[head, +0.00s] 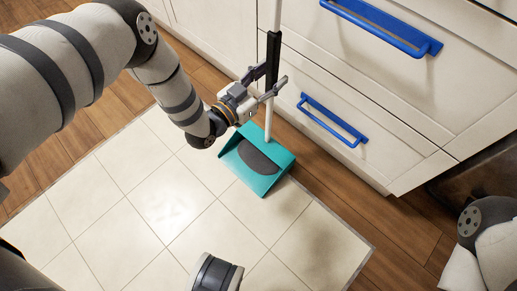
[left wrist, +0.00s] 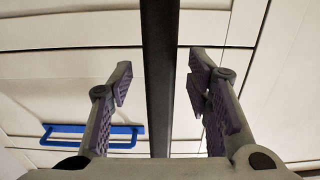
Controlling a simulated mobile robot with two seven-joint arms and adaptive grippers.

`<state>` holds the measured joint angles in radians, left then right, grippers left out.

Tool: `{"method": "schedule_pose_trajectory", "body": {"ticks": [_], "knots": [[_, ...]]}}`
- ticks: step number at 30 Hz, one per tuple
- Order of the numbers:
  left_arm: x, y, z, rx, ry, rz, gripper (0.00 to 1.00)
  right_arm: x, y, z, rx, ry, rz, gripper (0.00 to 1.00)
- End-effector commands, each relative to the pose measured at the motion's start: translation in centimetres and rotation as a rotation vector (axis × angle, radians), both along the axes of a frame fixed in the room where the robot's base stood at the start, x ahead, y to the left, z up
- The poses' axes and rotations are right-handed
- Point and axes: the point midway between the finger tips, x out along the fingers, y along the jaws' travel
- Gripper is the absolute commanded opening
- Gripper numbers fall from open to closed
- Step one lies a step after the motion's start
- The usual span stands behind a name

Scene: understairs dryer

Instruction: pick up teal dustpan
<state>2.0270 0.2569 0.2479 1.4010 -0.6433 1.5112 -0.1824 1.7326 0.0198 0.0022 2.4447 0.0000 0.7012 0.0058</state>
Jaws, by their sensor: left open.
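The teal dustpan (head: 281,183) stands on the pale tiles in front of the drawers, its tray opening toward the lower left. Its long upright handle has a white pole and a black grip (head: 273,50). My left gripper (head: 271,80) is open at the lower part of this grip. In the left wrist view the dark grip (left wrist: 158,40) runs upright between the two spread fingers of my left gripper (left wrist: 160,82), with a gap on both sides. My right gripper is not in view.
Pale drawers with blue handles (head: 333,120) stand close behind the dustpan handle; an upper blue handle (head: 385,28) is farther right. Wood floor (head: 395,230) borders the tiled area (head: 165,195). The tiles left of the dustpan are clear.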

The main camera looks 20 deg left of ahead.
Motion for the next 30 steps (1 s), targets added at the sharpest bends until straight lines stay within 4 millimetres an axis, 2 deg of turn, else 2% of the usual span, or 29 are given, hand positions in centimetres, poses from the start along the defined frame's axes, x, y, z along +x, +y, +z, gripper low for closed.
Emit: {"method": "schedule_pose_trajectory", "body": {"ticks": [3,5,9,10,22,30], "knots": [[0.0,0.0,0.1,0.000,-0.001,0.000,0.45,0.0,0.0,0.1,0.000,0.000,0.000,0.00],[0.0,0.0,0.1,0.000,-0.001,0.000,0.34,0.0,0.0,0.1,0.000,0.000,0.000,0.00],[0.0,0.0,0.1,0.000,-0.001,0.000,0.02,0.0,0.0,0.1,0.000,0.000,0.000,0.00],[-0.1,0.0,0.1,0.000,-0.001,0.000,0.00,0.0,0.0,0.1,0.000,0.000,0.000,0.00],[0.0,0.0,0.5,0.000,-0.003,-0.001,0.00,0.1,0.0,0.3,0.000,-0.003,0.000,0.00],[0.0,0.0,3.4,0.000,-0.006,-0.001,0.00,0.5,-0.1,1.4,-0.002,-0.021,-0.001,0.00]]}}
